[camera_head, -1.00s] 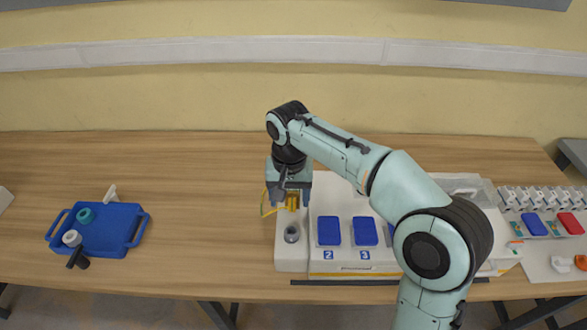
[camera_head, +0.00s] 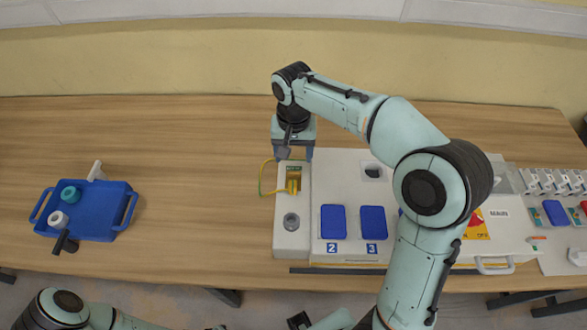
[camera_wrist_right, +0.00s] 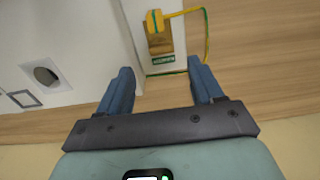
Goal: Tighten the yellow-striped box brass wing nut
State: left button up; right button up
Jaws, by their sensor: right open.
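The yellow-striped box (camera_head: 341,257) is a long white box with a thin yellow stripe along its front. At its left end, a narrow white section has a recess with a brass terminal (camera_head: 294,178), also seen in the right wrist view (camera_wrist_right: 158,42). A yellow fitting (camera_wrist_right: 155,20) with a yellow-green wire sits at the brass terminal. The wing nut's wings cannot be made out. My right gripper (camera_head: 294,153) is open and empty, at the recess's back edge; its blue fingers (camera_wrist_right: 162,88) are apart from the brass.
Blue covers (camera_head: 333,221) numbered 2 and 3 lie right of the terminal section. A round grey socket (camera_head: 291,222) is in front of the recess. A blue tray (camera_head: 90,222) with fittings is at left. The table between tray and box is clear.

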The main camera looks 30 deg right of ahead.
aim_at(293, 172)
notch_tip(293, 172, down, 7)
jog(key=shift+w+f+b, duration=0.1)
jog(key=shift+f+b, duration=0.1)
jog(key=shift+b, duration=0.15)
jog(key=c, duration=1.1)
